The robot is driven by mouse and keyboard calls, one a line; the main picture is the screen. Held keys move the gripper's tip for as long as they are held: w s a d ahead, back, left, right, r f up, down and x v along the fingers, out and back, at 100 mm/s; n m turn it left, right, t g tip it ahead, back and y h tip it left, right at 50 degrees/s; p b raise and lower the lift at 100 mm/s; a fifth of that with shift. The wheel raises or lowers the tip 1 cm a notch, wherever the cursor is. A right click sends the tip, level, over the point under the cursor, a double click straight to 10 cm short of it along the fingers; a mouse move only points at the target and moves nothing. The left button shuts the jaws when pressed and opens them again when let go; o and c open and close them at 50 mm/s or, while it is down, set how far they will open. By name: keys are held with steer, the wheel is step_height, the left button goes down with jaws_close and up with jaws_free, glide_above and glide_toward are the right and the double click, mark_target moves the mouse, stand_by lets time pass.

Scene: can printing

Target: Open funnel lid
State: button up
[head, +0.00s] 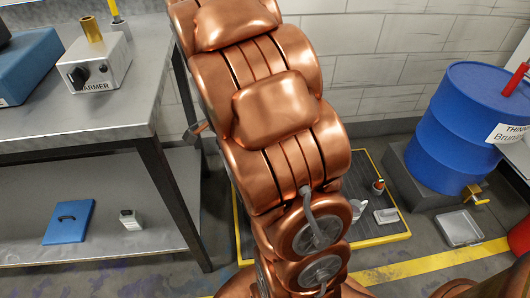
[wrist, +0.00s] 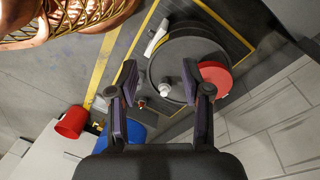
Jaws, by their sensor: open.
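My gripper (wrist: 166,90) is open in the wrist view, its two dark fingers spread apart with nothing between them. Beyond the fingers is a dark round top (wrist: 176,58) with a small white cap (wrist: 190,66) on it. A red round piece (wrist: 217,77) lies at its right edge, partly behind the right finger. It may be the funnel lid, but I cannot tell. The gripper appears apart from both. In the head view my copper arm hides the gripper and most of this area.
A blue drum (head: 470,125) stands at right with a metal tray (head: 460,228) before it. A dark mat (head: 367,188) with a yellow edge lies behind my arm. A metal table (head: 100,120) at left carries a warmer (head: 97,68). In the wrist view a red container (wrist: 72,122) is at lower left.

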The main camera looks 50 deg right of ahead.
steer(key=w+d+f+m, duration=0.3)
steer(key=d+f+m, duration=0.2)
steer(key=d, duration=0.2)
steer(key=w+d+f+m+t, duration=0.1)
steer(key=w+d+f+m, duration=0.2)
steer(key=d+f+m, duration=0.2)
steer(key=w+d+f+m, duration=0.3)
steer(key=d+f+m, duration=0.2)
steer(key=d, duration=0.5)
steer(key=shift+d+f+m, duration=0.15)
steer(key=shift+f+m, duration=0.2)
steer(key=shift+m, duration=0.85)
steer(key=shift+d+f, duration=0.2)
steer(key=shift+f, duration=0.15)
step_height(320, 180, down, 7)
steer(key=shift+f+b, duration=0.15)
steer(key=shift+b, duration=0.45)
jaws_close()
